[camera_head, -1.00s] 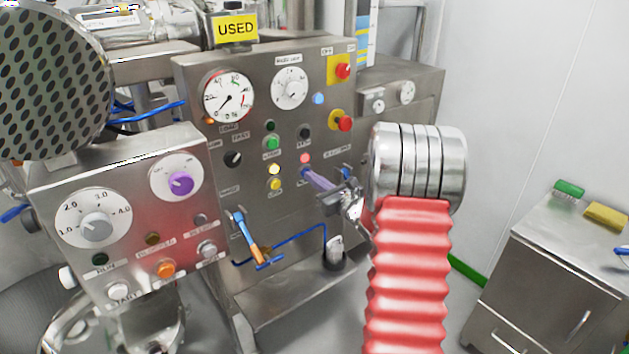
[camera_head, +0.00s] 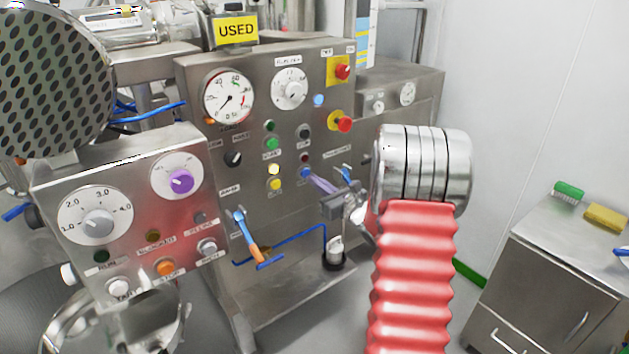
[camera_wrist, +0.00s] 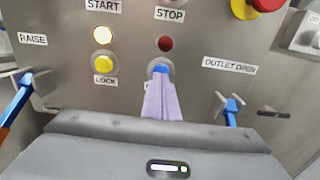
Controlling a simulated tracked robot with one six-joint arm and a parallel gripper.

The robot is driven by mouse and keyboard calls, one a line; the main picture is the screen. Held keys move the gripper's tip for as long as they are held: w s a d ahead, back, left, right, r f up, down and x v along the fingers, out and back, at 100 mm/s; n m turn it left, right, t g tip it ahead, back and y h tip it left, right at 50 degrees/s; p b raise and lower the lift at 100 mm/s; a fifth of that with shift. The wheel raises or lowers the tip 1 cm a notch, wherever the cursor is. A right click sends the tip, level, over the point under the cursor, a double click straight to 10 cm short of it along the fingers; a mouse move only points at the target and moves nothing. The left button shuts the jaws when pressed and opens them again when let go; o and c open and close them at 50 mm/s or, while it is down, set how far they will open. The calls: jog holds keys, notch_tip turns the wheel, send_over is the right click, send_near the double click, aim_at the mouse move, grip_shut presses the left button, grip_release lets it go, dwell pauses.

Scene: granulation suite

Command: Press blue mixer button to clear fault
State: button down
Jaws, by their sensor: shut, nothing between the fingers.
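The blue button (camera_head: 305,173) is on the upright steel mixer panel (camera_head: 215,150), below a dark red lamp (camera_head: 304,158). The button also shows in the wrist view (camera_wrist: 160,67), with its lower part hidden behind my fingertips. The lamp looks unlit in the wrist view (camera_wrist: 165,43). My gripper (camera_head: 313,180) has slim purple fingers, shut and empty. The tips are just in front of the button, with a small gap seen in the head view. In the wrist view my gripper (camera_wrist: 159,80) points at the button.
A yellow button (camera_wrist: 104,64) labelled LOCK sits left of the blue one, under a lit yellow lamp (camera_wrist: 103,35). Blue-handled levers (camera_wrist: 22,98) and (camera_wrist: 231,112) flank my fingers. Red stop knobs (camera_head: 341,71) are higher right. A second control box (camera_head: 130,210) stands at left.

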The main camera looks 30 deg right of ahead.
jog(key=s, duration=1.1)
jog(key=shift+s+d, duration=0.25)
jog(key=shift+d, duration=0.1)
jog(key=shift+f, duration=0.1)
